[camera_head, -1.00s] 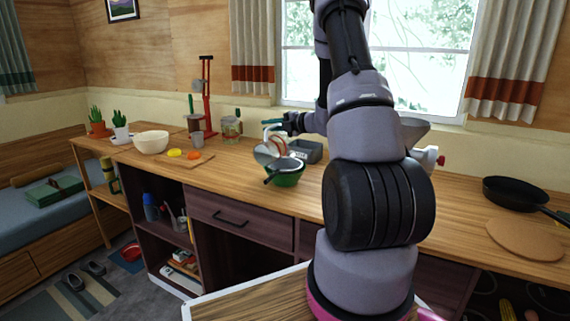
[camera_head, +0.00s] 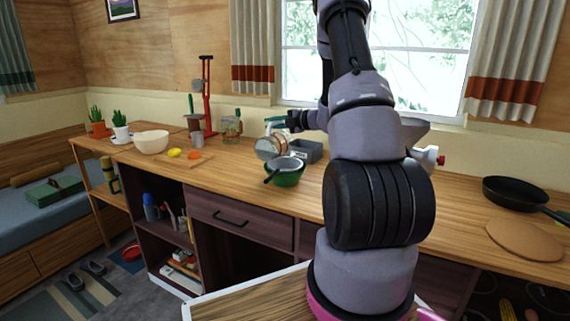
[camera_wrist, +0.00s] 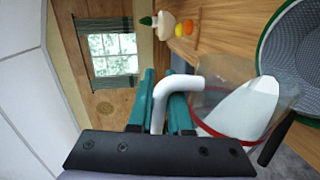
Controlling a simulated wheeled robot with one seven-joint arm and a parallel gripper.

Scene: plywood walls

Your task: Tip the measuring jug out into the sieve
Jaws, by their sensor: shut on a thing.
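My gripper (camera_head: 277,121) is shut on the white handle of the clear measuring jug (camera_head: 268,148). The wrist view shows the teal fingers (camera_wrist: 163,90) on either side of this handle. The jug (camera_wrist: 212,100) is tilted, held above the counter at the upper left of the sieve (camera_head: 291,162). It has red edging, and a white patch shows in it; I cannot tell whether that is contents. The grey mesh sieve (camera_wrist: 300,45) rests on a green bowl (camera_head: 285,180), its dark handle towards the front left. The jug partly hides the sieve's left side.
A grey tray (camera_head: 308,151) stands close behind the bowl. To the left are a glass jar (camera_head: 231,127), a red stand (camera_head: 208,100), a cutting board (camera_head: 190,163) and a cream bowl (camera_head: 151,142). A black pan (camera_head: 512,191) is far right.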

